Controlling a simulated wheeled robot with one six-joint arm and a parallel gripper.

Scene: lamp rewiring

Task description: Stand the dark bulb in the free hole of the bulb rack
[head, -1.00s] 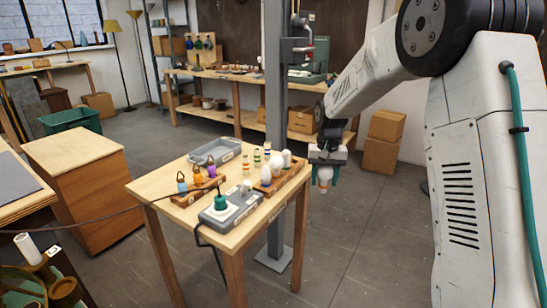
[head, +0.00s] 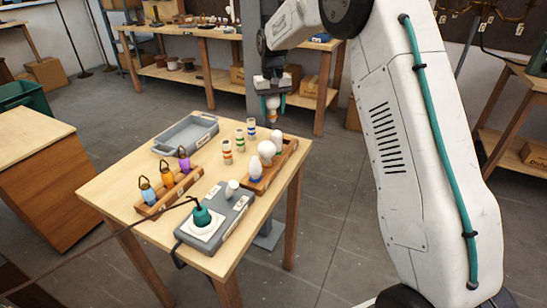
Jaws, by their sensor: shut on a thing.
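My gripper (head: 273,107) has teal fingers and points down beyond the far end of the work table. It is shut on a small bulb (head: 273,115), pale with an orange-brown lower part; the fingers hide its sides, and I cannot tell how dark its glass is. The bulb hangs upright, apart from the rack. The wooden bulb rack (head: 287,158) lies along the table's right edge. White bulbs of different shapes stand in it: a tall one (head: 256,168), a round one (head: 267,151) and a farther one (head: 277,137). I cannot make out the free hole.
Striped cylinders (head: 227,152) stand left of the rack. A grey box (head: 225,225) with a teal-topped socket (head: 202,217) and a white cylinder (head: 231,188) is in front. A wooden holder (head: 170,195) with coloured ringed pieces and a grey tray (head: 187,136) are to the left.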

